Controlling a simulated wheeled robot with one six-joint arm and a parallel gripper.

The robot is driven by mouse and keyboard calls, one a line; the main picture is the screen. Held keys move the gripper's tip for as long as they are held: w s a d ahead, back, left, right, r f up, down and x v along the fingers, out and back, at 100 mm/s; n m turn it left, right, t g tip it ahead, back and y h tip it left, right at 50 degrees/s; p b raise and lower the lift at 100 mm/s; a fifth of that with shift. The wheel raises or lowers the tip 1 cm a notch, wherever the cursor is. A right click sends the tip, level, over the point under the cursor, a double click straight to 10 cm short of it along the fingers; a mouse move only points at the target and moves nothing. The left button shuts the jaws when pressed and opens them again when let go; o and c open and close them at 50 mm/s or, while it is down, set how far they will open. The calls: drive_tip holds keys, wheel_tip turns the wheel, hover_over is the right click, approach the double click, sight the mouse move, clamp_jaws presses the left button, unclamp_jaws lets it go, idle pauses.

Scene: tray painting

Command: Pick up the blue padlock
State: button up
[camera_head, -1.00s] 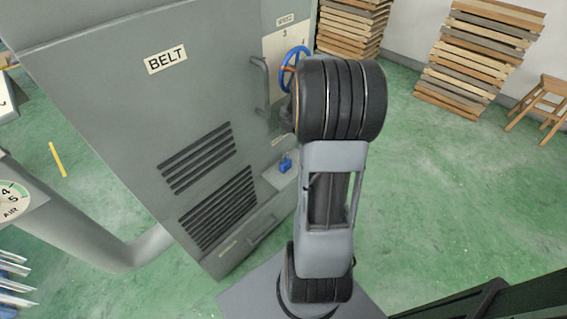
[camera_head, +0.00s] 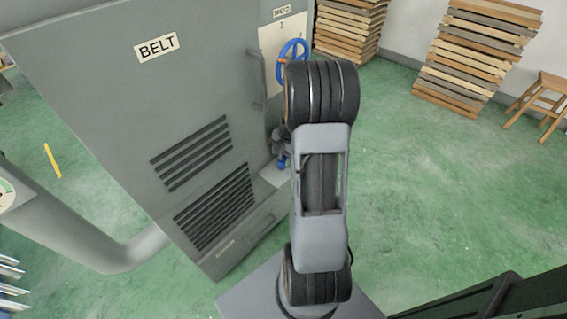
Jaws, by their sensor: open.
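The blue padlock (camera_head: 282,162) is small and sits at the small light ledge on the right side of the grey BELT cabinet. My gripper (camera_head: 280,150) is a small dark shape just above the padlock, partly beside my black wrist. It is open. The gripper covers the top of the padlock, and I cannot tell whether the fingers touch it or are around it.
The grey cabinet (camera_head: 120,100) fills the left. A blue handwheel (camera_head: 292,55) and a vertical handle (camera_head: 257,80) are close to my wrist. Wood stacks (camera_head: 470,60) and a stool (camera_head: 540,98) stand at the back right. Green floor is clear on the right.

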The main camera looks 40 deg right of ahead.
drive_tip(key=shift+f, duration=0.1)
clamp_jaws()
idle(0.5)
drive_tip(key=shift+r, duration=0.75)
drive_tip(key=s+a+r+p, duration=0.3)
drive_tip(key=s+r, duration=0.8)
drive_tip(key=s, duration=0.2)
drive_tip(key=shift+s+r, duration=0.3)
drive_tip(key=shift+s, duration=0.05)
